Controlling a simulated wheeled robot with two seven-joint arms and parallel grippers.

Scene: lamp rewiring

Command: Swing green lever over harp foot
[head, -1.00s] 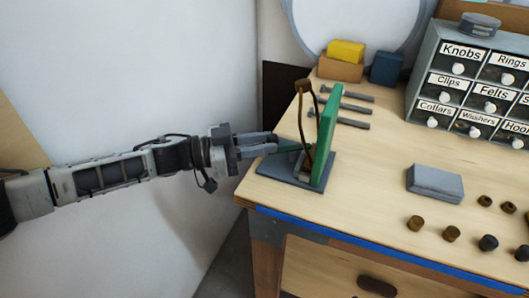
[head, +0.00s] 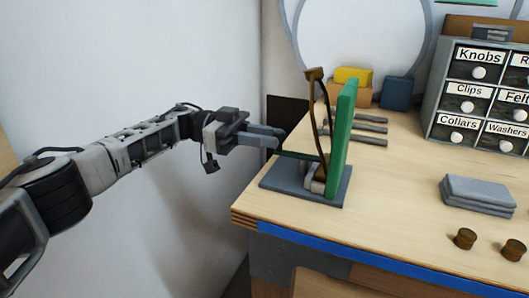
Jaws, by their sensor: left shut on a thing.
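A dark base plate (head: 276,180) lies at the table's left corner. A tall green upright panel (head: 342,140) stands on it. A brown curved harp (head: 318,115) rises just left of the panel, its foot low on the plate beside a small grey part. A thin dark green lever (head: 304,156) runs roughly level from the harp's foot area to the left. My left gripper (head: 280,139) is shut on the lever's left end, above the plate's left edge. The fingertips partly hide that end. My right gripper is out of view.
Grey rods (head: 362,130) lie behind the panel. Yellow (head: 353,76) and blue (head: 396,92) blocks stand at the back. A labelled drawer cabinet (head: 433,105) stands at right. Grey stacked slabs (head: 478,193) and brown knobs (head: 465,239) lie at front right. The table between is clear.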

